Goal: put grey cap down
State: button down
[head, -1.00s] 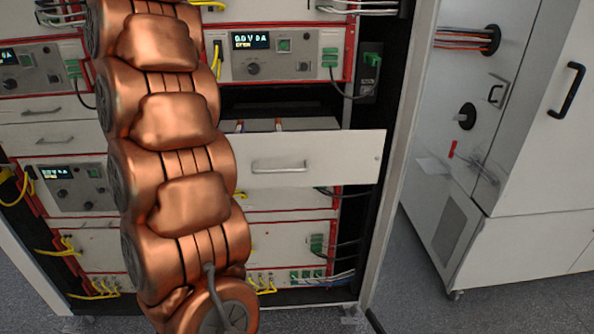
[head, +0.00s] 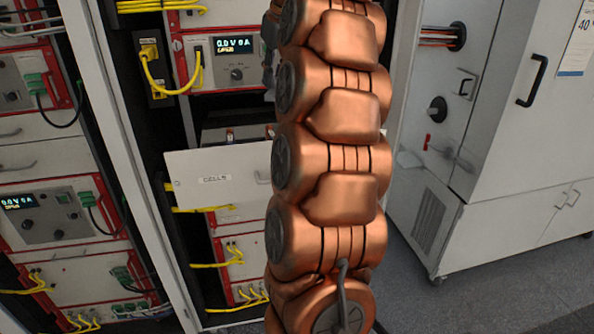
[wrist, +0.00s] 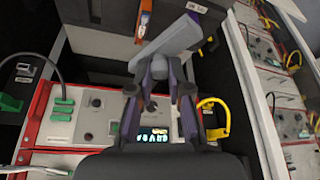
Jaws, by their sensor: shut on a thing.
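In the wrist view, my gripper (wrist: 158,92) is shut on a light grey, bar-shaped piece (wrist: 170,44), which I take to be the grey cap. The piece sticks out past the fingertips and slants up to the right. It is held in front of a rack unit with a lit display and dark knobs. In the head view, my copper arm hides the gripper and the cap. An open drawer marked CELLS (head: 190,188) stands out from the rack, partly behind my arm.
An orange cell-like item (wrist: 145,20) shows beyond the cap in the wrist view. Yellow cables (head: 170,88) loop out from the rack. A grey cabinet (head: 500,130) stands at the right, with open floor (head: 480,300) in front.

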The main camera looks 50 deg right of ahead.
jog(key=shift+s+f+b, duration=0.1)
jog(key=shift+f+b, duration=3.6)
jog(key=shift+f, duration=5.2)
jog(key=shift+f, duration=0.25)
